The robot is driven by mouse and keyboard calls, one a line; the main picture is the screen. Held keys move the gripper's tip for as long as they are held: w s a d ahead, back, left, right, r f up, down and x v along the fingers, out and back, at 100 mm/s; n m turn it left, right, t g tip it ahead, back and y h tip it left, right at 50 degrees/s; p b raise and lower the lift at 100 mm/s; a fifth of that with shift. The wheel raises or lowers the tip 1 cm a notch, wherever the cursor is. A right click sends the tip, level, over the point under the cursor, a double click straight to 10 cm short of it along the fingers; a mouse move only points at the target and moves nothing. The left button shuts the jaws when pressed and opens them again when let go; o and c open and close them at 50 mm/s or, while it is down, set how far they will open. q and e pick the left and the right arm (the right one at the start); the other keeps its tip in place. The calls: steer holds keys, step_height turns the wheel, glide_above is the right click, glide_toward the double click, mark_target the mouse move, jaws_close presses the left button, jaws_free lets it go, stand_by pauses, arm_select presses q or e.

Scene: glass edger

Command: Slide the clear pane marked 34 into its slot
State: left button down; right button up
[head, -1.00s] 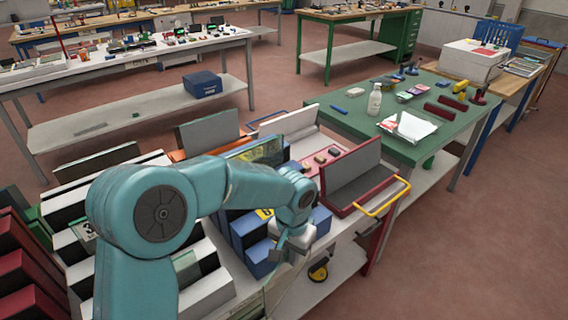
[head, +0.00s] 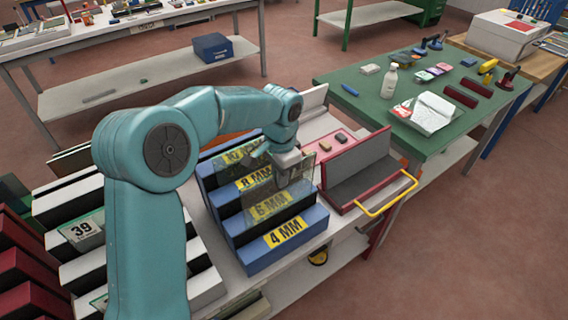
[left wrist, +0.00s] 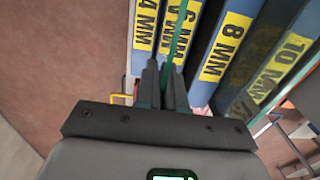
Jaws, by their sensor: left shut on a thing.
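My left gripper (head: 290,168) is shut on the clear pane (head: 282,192), a see-through sheet held on edge above the blue rack (head: 285,250). The rack's stepped blocks carry yellow labels 10 MM, 8 MM, 6 MM and 4 MM. The 6 MM label shows through the pane. In the left wrist view, the two dark fingers (left wrist: 165,88) close on the pane's green edge (left wrist: 181,32), which runs along the 6 MM block (left wrist: 190,75). I cannot read a 34 on the pane, nor tell whether its lower edge touches the rack. My right gripper is not in view.
A dark-red case (head: 365,160) with a raised grey lid and yellow handle stands right of the rack. A green table (head: 350,75) with a bottle and tools stands behind.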

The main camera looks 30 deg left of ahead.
arm_select(q)
steer(key=shift+s+a+r, duration=0.15)
steer(key=b, duration=0.9)
glide_toward(279, 211)
step_height(279, 211, down, 7)
steer(key=shift+a+f, duration=0.1)
steer(key=shift+a, duration=0.05)
steer(key=shift+f, duration=0.4)
stand_by(0.8)
steer(key=c, duration=1.2)
jaws_free()
steer(key=shift+o, duration=0.2)
